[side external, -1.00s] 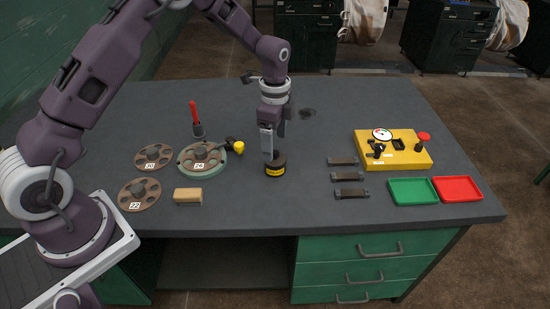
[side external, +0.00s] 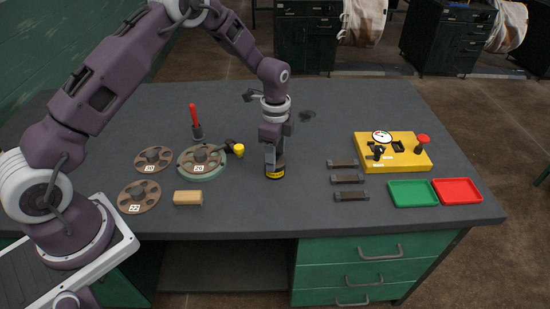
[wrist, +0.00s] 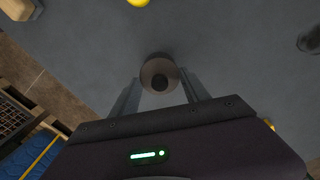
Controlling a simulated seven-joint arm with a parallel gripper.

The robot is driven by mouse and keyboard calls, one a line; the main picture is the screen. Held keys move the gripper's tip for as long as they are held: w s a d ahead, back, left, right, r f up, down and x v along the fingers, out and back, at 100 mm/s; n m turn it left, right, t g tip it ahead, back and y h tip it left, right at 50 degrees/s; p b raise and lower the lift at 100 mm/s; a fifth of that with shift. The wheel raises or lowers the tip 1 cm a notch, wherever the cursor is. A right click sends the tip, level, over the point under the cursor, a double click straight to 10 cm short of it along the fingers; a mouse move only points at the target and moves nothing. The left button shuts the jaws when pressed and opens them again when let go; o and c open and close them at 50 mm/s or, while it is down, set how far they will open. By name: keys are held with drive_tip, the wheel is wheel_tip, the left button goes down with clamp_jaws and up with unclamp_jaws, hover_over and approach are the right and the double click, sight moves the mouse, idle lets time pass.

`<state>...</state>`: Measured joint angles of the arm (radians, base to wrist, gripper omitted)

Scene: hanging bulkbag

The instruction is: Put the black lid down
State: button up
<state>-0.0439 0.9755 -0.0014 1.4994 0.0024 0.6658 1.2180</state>
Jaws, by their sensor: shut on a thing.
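A small round black pot (side external: 275,173) with a yellow label stands upright on the bench, near the middle. My gripper (side external: 271,160) points down at its top, and its fingers cover part of it. In the wrist view my gripper (wrist: 158,88) has one finger on each side of a round, dark lid (wrist: 160,66) with a darker knob in its middle. The fingers are closed on the lid. The lid is at or just above the pot's top; the fingers hide whether there is a gap.
Discs (side external: 140,196), a wooden block (side external: 188,197) and a red-handled tool (side external: 195,120) are to the left. Flat dark pieces (side external: 347,179), a yellow box (side external: 393,150), a green tray (side external: 413,193) and a red tray (side external: 457,190) are to the right. Bare bench lies around the pot.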

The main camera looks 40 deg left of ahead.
wheel_tip(320, 180, up, 9)
drive_tip(key=shift+f, duration=0.1)
hover_over(242, 201)
drive_tip(key=w, duration=0.2)
wheel_tip(242, 201, down, 2)
drive_tip(key=f, duration=0.3)
drive_tip(key=s+f, duration=0.1)
drive_tip(key=f, duration=0.2)
drive_tip(key=s+f, duration=0.1)
drive_tip(key=f, duration=0.3)
drive_tip(key=shift+f, duration=0.1)
drive_tip(key=shift+w+f, duration=0.1)
drive_tip(key=shift+f, duration=0.1)
drive_tip(key=o, duration=1.3)
